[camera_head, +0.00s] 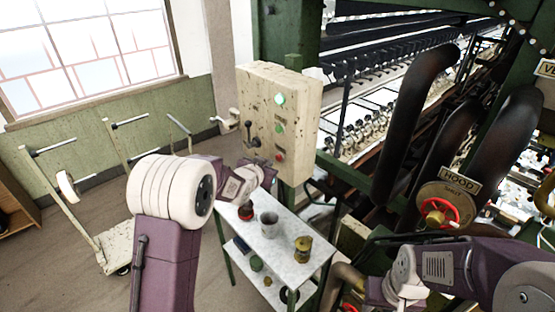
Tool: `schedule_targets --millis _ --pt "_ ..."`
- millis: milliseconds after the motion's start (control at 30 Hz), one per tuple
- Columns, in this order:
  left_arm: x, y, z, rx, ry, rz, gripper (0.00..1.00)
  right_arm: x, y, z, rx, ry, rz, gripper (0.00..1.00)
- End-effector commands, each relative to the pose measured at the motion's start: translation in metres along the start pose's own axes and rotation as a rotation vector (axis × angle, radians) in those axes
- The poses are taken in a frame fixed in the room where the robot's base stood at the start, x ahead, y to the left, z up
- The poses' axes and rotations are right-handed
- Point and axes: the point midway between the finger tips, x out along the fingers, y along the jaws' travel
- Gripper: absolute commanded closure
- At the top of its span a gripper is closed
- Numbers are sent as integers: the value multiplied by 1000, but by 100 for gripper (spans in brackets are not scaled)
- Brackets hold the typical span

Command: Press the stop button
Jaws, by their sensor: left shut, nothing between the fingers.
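A cream control box (298,120) stands in the middle. Its face has a glowing green lamp (280,99) at the top, a green button (280,128) below it and a red button (279,157) lowest. No label is readable, but the red one looks like the stop button. My left gripper (268,174) is shut and empty, just below and left of the red button. I cannot tell whether it touches the box. My right arm comes in at the lower right, its wrist (405,268) pointing down; its fingers cannot be made out.
Dark levers (251,135) stick out of the box's left side. Below is a white table (285,250) with a grey cup (268,222), a red-based item (246,211) and a brass pot (302,249). Black ducts (413,125) and a red handwheel (439,212) are at the right.

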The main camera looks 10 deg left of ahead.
Motion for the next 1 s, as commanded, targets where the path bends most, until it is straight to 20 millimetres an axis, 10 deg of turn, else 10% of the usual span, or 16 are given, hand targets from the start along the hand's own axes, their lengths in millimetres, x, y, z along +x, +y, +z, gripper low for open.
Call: schedule_targets --millis 1000 --pt "7 4 -4 0 0 0 100 4 0 0 0 0 0 64"
